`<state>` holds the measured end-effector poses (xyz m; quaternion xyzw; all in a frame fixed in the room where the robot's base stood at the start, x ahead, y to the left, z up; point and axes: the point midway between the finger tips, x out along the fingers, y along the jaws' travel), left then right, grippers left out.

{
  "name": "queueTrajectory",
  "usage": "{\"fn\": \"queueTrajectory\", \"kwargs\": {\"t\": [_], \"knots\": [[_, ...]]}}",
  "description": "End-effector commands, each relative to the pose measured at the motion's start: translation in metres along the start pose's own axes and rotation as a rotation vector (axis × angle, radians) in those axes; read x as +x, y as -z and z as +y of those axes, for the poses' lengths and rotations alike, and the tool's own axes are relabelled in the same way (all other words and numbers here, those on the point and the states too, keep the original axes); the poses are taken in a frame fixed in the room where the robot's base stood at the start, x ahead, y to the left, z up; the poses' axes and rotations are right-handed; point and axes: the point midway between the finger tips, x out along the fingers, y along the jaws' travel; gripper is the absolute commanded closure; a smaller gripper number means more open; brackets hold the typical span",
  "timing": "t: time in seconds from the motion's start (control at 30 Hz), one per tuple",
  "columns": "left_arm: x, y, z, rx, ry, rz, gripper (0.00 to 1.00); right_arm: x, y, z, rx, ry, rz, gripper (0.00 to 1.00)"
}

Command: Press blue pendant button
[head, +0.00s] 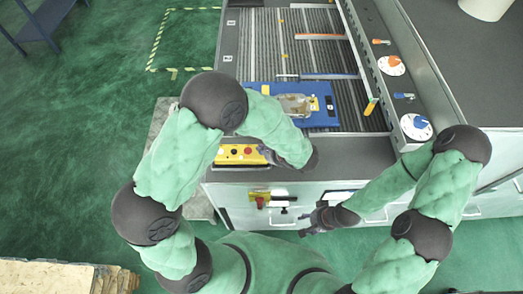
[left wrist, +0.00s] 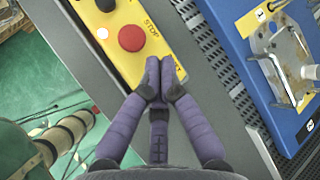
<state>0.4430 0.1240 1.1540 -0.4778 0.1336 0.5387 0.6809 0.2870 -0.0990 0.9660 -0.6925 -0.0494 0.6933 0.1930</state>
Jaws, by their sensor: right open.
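The yellow pendant (head: 229,157) lies near the front edge of the machine top. In the left wrist view the pendant (left wrist: 150,22) shows a large red button (left wrist: 132,38), a small white button (left wrist: 102,33), a black button (left wrist: 105,4) and the word STOP. I see no blue button; my fingertips cover part of the lower right end. My left gripper (left wrist: 155,80) is shut and empty, its fingertips over that end; contact cannot be told. In the head view the left gripper (head: 268,153) is mostly behind my forearm. My right gripper (head: 310,222) is open and empty in front of the cabinet.
A blue tray (head: 258,90) holding an aluminium casting (head: 293,103) sits just beyond the pendant. It also shows in the left wrist view (left wrist: 228,45). Slatted lanes (head: 325,62) run behind it. White dials (head: 416,127) are at the right.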

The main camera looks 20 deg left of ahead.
Motion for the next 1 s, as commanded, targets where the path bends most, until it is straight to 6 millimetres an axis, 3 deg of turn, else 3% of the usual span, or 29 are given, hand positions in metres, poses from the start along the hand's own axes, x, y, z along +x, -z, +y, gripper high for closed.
{"fn": "queueTrajectory", "kwargs": {"t": [1.0], "knots": [[0.0054,0.0039,0.0040,0.000,0.000,0.000,1.00,0.0089,0.0004,0.0032,0.000,0.000,0.000,0.49]]}}
